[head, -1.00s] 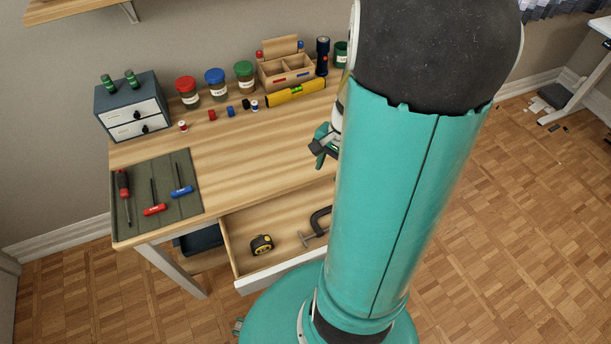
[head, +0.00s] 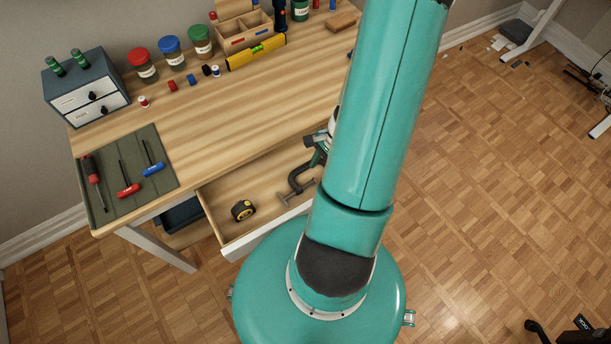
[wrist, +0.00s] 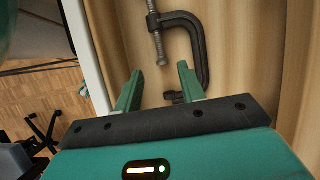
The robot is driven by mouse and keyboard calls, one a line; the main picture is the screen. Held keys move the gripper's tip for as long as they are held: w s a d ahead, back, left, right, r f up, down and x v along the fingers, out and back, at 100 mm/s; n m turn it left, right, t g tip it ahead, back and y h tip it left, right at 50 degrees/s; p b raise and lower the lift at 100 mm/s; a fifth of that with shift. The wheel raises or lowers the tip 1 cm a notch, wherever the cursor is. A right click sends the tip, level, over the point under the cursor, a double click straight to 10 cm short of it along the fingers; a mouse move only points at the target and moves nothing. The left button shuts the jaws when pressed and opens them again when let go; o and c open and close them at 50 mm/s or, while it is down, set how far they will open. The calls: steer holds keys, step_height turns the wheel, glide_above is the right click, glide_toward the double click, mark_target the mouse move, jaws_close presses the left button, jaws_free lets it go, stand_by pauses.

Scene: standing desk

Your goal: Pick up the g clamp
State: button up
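The g clamp (head: 293,180) lies in the open desk drawer (head: 262,196), dark, with a threaded screw. In the wrist view the clamp (wrist: 201,46) fills the upper middle, its curved frame to the right and its screw to the left. My gripper (wrist: 160,68) is open, with its two green fingers pointing at the clamp. The screw's end appears between the fingertips, and the frame's lower end shows between the fingers. I cannot tell whether they touch. In the head view my gripper (head: 316,152) is over the drawer beside the clamp, partly hidden by my arm.
The desktop (head: 215,125) above holds a tool mat (head: 108,207) with screwdrivers, jars, a small drawer cabinet (head: 85,88) and a yellow level (head: 256,52). The desktop's middle is clear.

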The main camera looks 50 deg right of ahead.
mark_target(311, 182)
steer(key=shift+x, duration=2.65)
steer(key=shift+w+a, duration=0.1)
steer(key=shift+w, duration=0.05)
jaws_close()
